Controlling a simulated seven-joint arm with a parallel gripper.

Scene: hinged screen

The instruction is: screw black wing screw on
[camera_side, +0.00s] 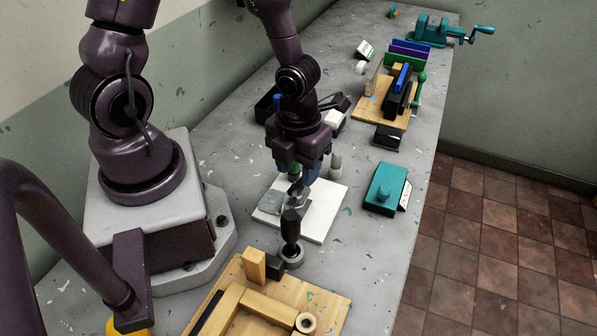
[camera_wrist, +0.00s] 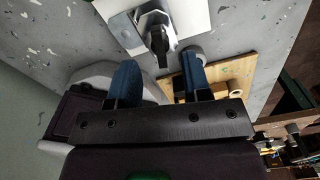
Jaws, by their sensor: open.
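My gripper (camera_side: 298,172) is open, its blue fingers pointing down over the white board (camera_side: 325,208). Both fingers also show apart in the wrist view (camera_wrist: 159,62), with nothing held between them. A grey metal fitting (camera_side: 271,203) sits on the board below the fingers and shows in the wrist view (camera_wrist: 124,28). A dark upright part (camera_wrist: 158,43) stands at this fitting in the wrist view. I cannot tell for sure whether it is the black wing screw. In the side view, a black handle (camera_side: 290,226) stands upright over a grey round base (camera_side: 292,256) at the board's near edge.
A wooden base with light blocks (camera_side: 267,305) lies in front. A teal box (camera_side: 386,187) stands to the right of the board. A wooden stand with coloured panels (camera_side: 378,105) and a teal vise (camera_side: 430,32) stand farther back.

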